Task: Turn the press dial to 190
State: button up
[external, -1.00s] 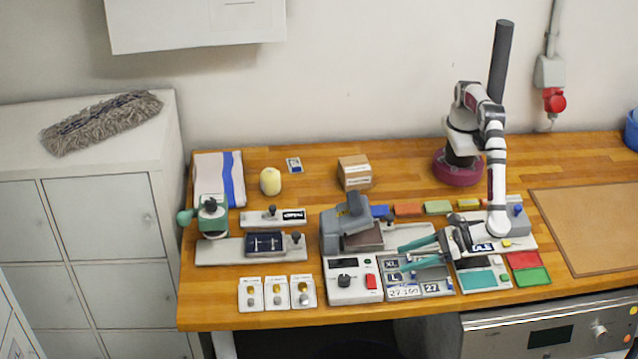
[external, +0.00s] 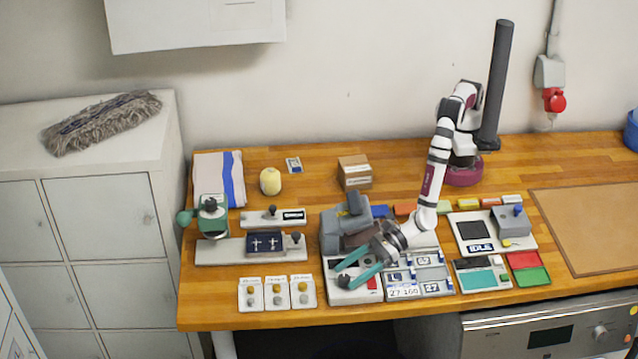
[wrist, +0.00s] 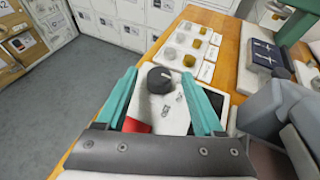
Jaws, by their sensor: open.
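The press dial is a dark round knob (wrist: 159,80) on the white control panel (wrist: 150,106) of the grey heat press (external: 345,222). In the wrist view the knob sits between and beyond the teal fingers of my open gripper (wrist: 165,95), with no contact visible. Small marks on the panel beside the knob are too small to read. A red switch (wrist: 136,125) shows beside the left finger.
Several cards with round buttons (external: 277,293) lie left of the panel. A plate with size tiles (external: 432,274) lies right of it. The press body stands close behind my gripper. A device with an IDLE display (external: 480,248) stands further right. The table's front edge is near.

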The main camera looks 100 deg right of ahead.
jog(key=shift+x, duration=1.2)
grip_shut()
